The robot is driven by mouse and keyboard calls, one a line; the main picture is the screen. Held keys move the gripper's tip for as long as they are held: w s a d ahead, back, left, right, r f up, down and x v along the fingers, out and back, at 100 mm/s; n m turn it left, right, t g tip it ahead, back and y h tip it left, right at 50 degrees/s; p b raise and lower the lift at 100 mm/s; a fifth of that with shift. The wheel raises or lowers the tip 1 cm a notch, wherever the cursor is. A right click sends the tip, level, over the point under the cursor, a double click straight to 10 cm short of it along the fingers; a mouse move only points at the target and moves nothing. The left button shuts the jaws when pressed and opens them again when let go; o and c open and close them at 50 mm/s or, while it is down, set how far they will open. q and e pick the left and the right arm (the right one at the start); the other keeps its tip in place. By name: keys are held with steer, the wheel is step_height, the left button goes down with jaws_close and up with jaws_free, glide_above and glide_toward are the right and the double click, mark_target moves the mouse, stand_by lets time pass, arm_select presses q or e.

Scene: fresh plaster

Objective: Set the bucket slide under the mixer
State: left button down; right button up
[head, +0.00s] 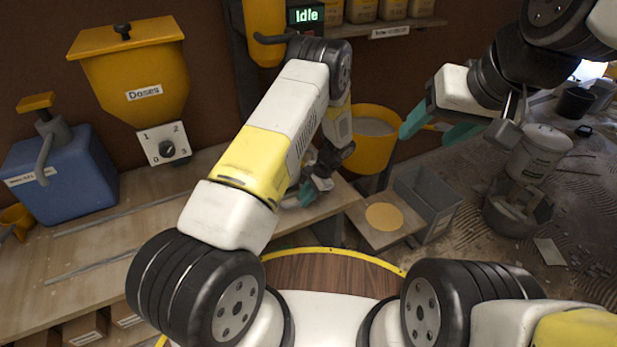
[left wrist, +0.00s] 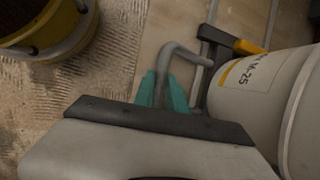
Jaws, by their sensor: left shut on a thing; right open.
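The mixer appears to be the yellow column (head: 264,32) with the "Idle" display (head: 305,15) at the back; my left arm covers much of it. A wooden board with a yellow disc (head: 385,217) lies low at centre right; I cannot tell whether it is the slide. My left gripper (head: 316,192) is low behind my forearm. What the handle joins is partly hidden. My right gripper (head: 437,128) is open and empty, upper right.
A yellow bucket (head: 371,140) with grey contents stands behind the board. A grey bin (head: 428,200) adjoins the board. A white tub (head: 540,152) stands at right.

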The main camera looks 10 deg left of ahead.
arm_select(q)
steer(key=shift+w+d, duration=0.2)
steer(key=shift+d, duration=0.05)
steer(key=c, duration=1.4)
jaws_free()
steer(key=shift+o, duration=0.2)
steer(key=v, duration=0.7)
steer(key=shift+r, duration=0.4)
steer(key=shift+d, duration=0.1)
